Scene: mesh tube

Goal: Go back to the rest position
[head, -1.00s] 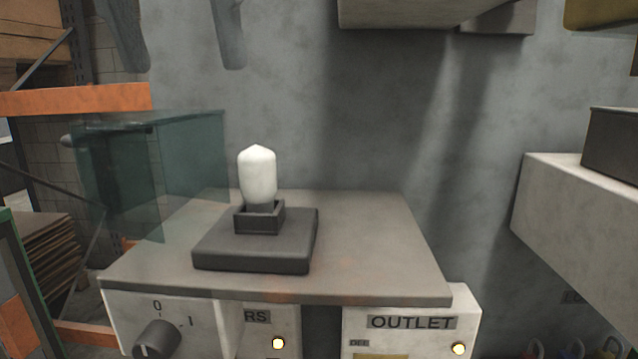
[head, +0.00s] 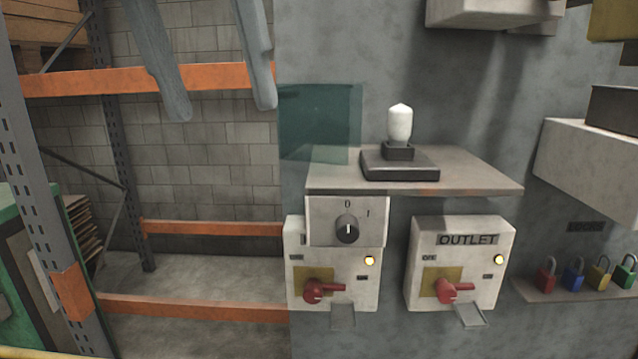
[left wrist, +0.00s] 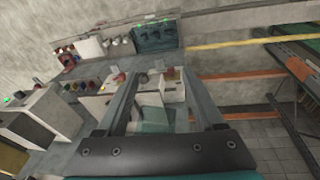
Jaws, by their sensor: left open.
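My left gripper (head: 222,110) hangs into the top left of the head view, its two grey fingers pointing down and spread apart. Nothing is between them. They show in front of the shelving and block wall, left of the grey shelf. In the left wrist view the same gripper (left wrist: 160,75) is open and empty, with the panels and wall beyond its tips. A white, round-topped tube (head: 399,123) stands upright in a small dark holder on a black base (head: 400,168), apart from the gripper. My right gripper is in neither view.
The base sits on a grey shelf (head: 470,188) with a translucent teal panel (head: 320,125) at its left. Below are a dial box (head: 325,225) and an OUTLET box (head: 455,290). Padlocks (head: 575,275) are at right. Orange-beamed shelving (head: 215,228) stands at left.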

